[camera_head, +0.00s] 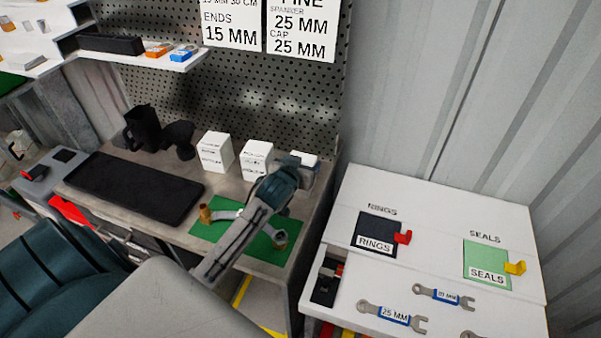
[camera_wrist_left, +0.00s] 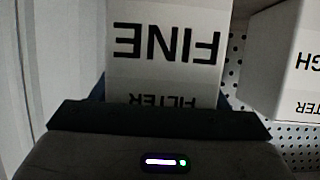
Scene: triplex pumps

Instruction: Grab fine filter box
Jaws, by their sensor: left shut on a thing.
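The fine filter box (camera_head: 304,157) is a white box at the right end of the row at the back of the workbench, mostly hidden behind my left gripper (camera_head: 296,171). In the left wrist view the box (camera_wrist_left: 165,40) fills the upper middle, with its "FINE FILTER" label upside down. My left gripper is shut on this box. The fingertips are mostly hidden in both views. I cannot tell whether the box still touches the bench. My right gripper is not in view.
Two similar white boxes (camera_head: 216,151) (camera_head: 256,160) stand to the left; one neighbour (camera_wrist_left: 290,60) shows close by in the wrist view. A green mat (camera_head: 208,231) with metal parts lies below my arm. A pegboard (camera_head: 290,105) rises behind. A white cabinet (camera_head: 440,205) stands right.

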